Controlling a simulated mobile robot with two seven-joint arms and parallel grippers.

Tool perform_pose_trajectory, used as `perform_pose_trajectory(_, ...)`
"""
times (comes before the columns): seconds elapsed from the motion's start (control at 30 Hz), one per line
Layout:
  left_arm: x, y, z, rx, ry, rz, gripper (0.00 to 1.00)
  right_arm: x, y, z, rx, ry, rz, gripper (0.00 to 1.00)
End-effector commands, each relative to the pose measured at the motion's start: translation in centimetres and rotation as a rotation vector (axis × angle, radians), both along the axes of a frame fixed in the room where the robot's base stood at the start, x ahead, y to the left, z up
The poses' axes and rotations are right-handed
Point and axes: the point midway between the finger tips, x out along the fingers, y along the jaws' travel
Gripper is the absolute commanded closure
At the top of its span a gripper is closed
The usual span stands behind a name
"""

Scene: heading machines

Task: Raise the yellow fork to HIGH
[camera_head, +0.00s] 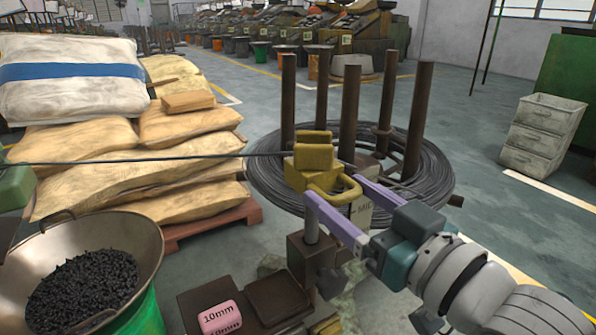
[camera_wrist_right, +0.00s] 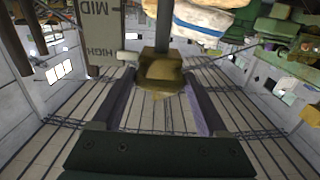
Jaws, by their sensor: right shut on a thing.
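The yellow fork (camera_head: 313,160) stands at the front of the wire stand, with its looped handle facing me. My right gripper (camera_head: 334,189) reaches in from the lower right, its two purple fingers shut on the handle. In the right wrist view the fork (camera_wrist_right: 160,72) shows between the fingers. A grey scale plate (camera_head: 364,212) stands behind the handle, partly hidden by my fingers. In the right wrist view the plate (camera_wrist_right: 100,32) reads MID and HIGH; I cannot tell which mark the fork is level with. My left gripper is not in view.
A black wire coil (camera_head: 435,178) lies around several brown posts (camera_head: 414,120). A taut wire (camera_head: 120,161) runs left from the fork. Stacked sacks (camera_head: 75,75), a pan of black parts (camera_head: 85,285) and a pink 10mm block (camera_head: 220,317) are nearby.

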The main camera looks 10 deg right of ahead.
Motion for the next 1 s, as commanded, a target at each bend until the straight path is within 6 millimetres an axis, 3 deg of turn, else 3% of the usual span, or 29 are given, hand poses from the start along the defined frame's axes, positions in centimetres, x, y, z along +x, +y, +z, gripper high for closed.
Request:
perform_pose_trajectory(0.1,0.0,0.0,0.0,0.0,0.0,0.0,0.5,0.2,0.0,0.9,0.008,-0.026,0.002,1.0)
perform_pose_trajectory(0.13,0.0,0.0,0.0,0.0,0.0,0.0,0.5,0.2,0.0,0.9,0.008,-0.026,0.002,0.2)
perform_pose_trajectory(0.2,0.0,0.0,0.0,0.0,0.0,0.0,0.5,0.2,0.0,0.8,0.008,-0.024,0.002,0.13)
perform_pose_trajectory(0.57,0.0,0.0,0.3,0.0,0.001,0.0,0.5,-0.7,-0.2,0.5,0.004,-0.012,0.002,0.12)
perform_pose_trajectory(1.0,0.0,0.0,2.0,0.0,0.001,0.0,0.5,-7.9,-2.9,0.6,0.004,-0.014,0.001,0.12)
